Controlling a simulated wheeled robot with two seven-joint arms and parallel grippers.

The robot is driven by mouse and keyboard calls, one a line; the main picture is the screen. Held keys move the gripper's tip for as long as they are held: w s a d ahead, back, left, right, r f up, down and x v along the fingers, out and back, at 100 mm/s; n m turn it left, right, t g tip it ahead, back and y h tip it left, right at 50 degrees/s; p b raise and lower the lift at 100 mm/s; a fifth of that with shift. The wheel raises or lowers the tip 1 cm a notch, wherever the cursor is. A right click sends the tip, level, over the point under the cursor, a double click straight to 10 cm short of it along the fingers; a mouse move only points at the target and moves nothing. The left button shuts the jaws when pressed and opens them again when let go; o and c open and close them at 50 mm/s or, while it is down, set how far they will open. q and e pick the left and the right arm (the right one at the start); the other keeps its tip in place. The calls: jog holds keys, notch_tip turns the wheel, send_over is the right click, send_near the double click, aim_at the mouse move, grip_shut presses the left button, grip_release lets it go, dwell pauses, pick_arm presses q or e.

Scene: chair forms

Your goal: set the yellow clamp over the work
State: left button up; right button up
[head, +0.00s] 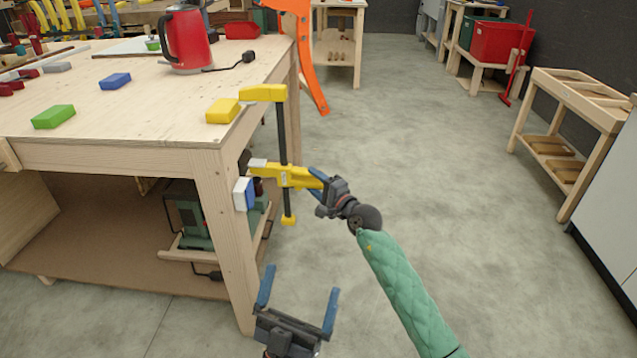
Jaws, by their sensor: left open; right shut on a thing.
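The yellow clamp (284,177) stands upright at the near right corner of the wooden workbench (120,146), its dark bar vertical beside the edge. Its upper jaw is level with the bench top, close to a yellow block (222,111) at the edge; whether they touch I cannot tell. Its lower jaw is beside the bench leg, near a blue and white block (243,193). My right gripper (318,183) is shut on the clamp's lower yellow part. My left gripper (298,300) is open and empty, low in front of the bench leg. Which piece is the work is unclear.
A red kettle (187,40), a green block (54,117) and a blue block (115,80) are on the bench. A green machine (190,215) is on the lower shelf.

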aim_at(292, 181)
jog(key=shift+a+r, duration=0.1)
jog(key=shift+a, duration=0.85)
jog(key=shift+a+p, duration=0.4)
jog(key=shift+a, duration=0.9)
jog(key=shift+a+p, duration=0.45)
jog(key=shift+a, duration=0.4)
pick_arm(q)
jog(key=w+d+f+g+y, duration=0.1)
jog(key=f+g, duration=0.3)
jog(key=f, duration=0.6)
jog(key=w+d+f+g+y, duration=0.1)
jog(key=w+f+g, duration=0.2)
jog(key=f, duration=0.7)
jog(key=shift+w+f+g, duration=0.15)
jog(key=shift+w+g, duration=0.1)
jog(key=shift+g, duration=0.15)
pick_arm(e)
jog(key=shift+a, duration=0.1)
pick_arm(q)
jog(key=shift+s+d+f, duration=0.1)
jog(key=shift+f, duration=0.1)
